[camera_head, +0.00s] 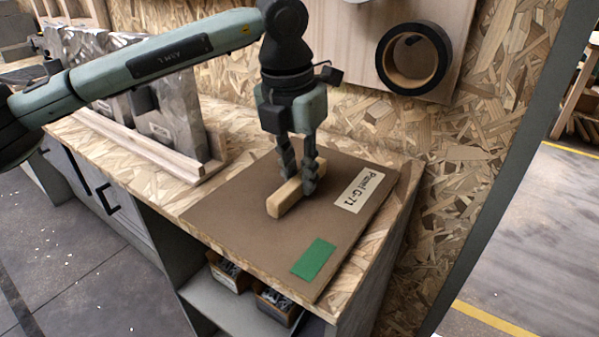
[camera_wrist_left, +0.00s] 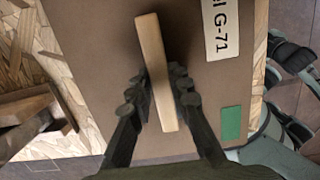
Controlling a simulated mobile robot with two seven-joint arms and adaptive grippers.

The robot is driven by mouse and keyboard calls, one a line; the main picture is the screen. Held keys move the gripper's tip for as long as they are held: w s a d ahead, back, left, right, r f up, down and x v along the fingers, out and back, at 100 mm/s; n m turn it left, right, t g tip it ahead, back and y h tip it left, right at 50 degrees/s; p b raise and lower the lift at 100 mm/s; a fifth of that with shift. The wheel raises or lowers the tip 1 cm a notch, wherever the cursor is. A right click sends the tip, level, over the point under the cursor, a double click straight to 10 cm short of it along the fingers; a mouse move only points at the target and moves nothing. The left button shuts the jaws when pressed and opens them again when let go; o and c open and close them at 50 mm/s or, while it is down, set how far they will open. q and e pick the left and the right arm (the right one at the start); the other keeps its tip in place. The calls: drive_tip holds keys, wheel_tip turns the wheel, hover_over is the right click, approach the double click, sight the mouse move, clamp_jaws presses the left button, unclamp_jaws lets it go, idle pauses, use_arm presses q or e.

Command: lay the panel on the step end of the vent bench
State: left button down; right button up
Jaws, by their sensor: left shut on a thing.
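The panel (camera_head: 245,215) is a flat brown board with a label reading "Panel G-71", a green patch and a light wooden handle bar (camera_head: 287,197). It lies over the right end of the chipboard-topped bench (camera_head: 180,195), flat or nearly so; I cannot tell whether it touches the top all over. My left gripper (camera_head: 298,180) points down and is shut on the handle, a finger on each side. The left wrist view shows the panel (camera_wrist_left: 100,50) and the handle (camera_wrist_left: 155,70) between the fingers (camera_wrist_left: 160,95).
Grey metal parts (camera_head: 165,105) stand in a wooden rack left of the panel. A board with a black-rimmed round opening (camera_head: 412,58) is on the chipboard wall behind. Small boxes (camera_head: 275,303) sit on a shelf under the bench. Open floor lies left and right.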

use_arm(q)
drive_tip(key=shift+f, duration=0.25)
drive_tip(key=c, duration=1.3)
unclamp_jaws()
drive_tip(key=shift+c, duration=0.2)
